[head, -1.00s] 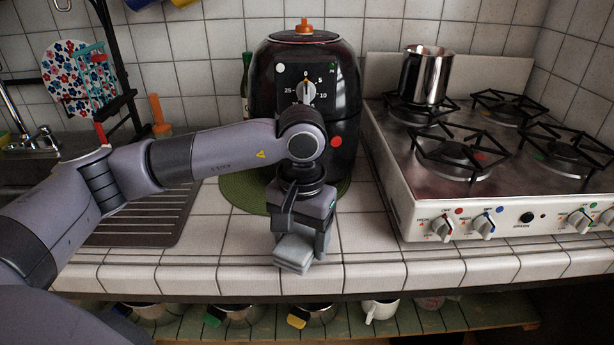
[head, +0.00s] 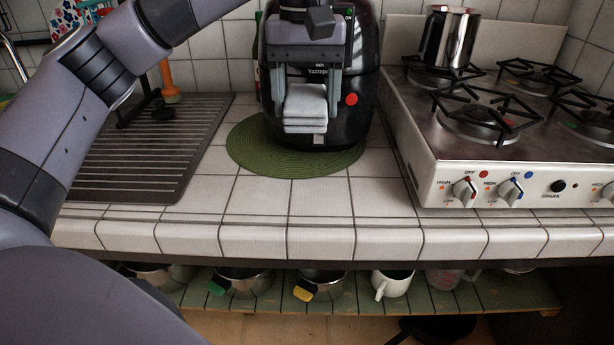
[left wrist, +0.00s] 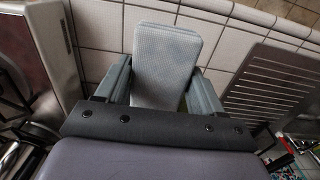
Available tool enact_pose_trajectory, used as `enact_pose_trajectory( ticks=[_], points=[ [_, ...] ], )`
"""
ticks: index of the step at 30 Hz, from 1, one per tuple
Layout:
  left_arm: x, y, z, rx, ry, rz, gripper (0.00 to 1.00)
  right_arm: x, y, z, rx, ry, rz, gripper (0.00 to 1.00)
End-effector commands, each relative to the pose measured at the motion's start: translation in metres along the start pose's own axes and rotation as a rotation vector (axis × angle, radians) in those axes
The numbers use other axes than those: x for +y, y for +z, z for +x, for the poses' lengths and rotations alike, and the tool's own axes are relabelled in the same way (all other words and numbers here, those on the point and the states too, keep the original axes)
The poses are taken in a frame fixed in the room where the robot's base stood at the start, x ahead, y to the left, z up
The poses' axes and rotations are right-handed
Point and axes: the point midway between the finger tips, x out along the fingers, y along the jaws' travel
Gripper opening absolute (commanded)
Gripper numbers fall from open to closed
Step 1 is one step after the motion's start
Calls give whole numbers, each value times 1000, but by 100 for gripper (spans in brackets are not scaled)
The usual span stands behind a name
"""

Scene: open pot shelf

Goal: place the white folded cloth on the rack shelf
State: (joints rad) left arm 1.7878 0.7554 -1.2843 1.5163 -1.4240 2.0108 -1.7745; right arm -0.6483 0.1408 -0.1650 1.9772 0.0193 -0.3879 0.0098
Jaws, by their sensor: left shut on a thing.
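The white folded cloth (head: 306,106) is a small light-grey stack of layers. My left gripper (head: 306,92) is shut on it and holds it up in the air in front of the black air fryer (head: 358,50). In the left wrist view the cloth (left wrist: 165,65) sits between the two fingers of the left gripper (left wrist: 163,85). The open shelf (head: 345,296) runs below the counter, with green slats and pots on it. My right gripper is in neither view.
Several pots and a white mug (head: 393,284) stand on the shelf. The counter edge (head: 300,240) overhangs it. A stove (head: 440,160) with a steel pot (head: 450,38) is at right. A green round mat (head: 250,150) and a drying rack (head: 150,150) lie on the counter. The front counter tiles are clear.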

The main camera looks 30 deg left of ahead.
Motion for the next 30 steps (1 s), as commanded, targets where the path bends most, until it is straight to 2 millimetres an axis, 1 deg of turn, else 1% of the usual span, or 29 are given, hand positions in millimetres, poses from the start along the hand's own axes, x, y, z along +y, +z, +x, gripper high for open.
enact_pose_trajectory(
  ticks=[1,5,9,12,15,20,23,27,30],
  points=[
    [0,0,20,-5,-2,2,39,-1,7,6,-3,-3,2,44],
    [0,1,51,-4,-1,3,39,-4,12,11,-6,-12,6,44],
    [0,1,84,-4,-2,1,39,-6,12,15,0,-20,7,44],
    [-1,0,100,0,-2,-1,39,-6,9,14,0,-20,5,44],
    [0,0,113,0,-1,0,39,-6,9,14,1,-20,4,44],
    [0,0,122,1,0,0,39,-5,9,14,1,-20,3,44],
    [-1,0,133,0,-1,0,39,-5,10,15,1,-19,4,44],
    [0,1,155,-1,-1,1,39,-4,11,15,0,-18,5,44],
    [0,0,161,2,1,1,39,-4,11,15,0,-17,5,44]
  ],
)
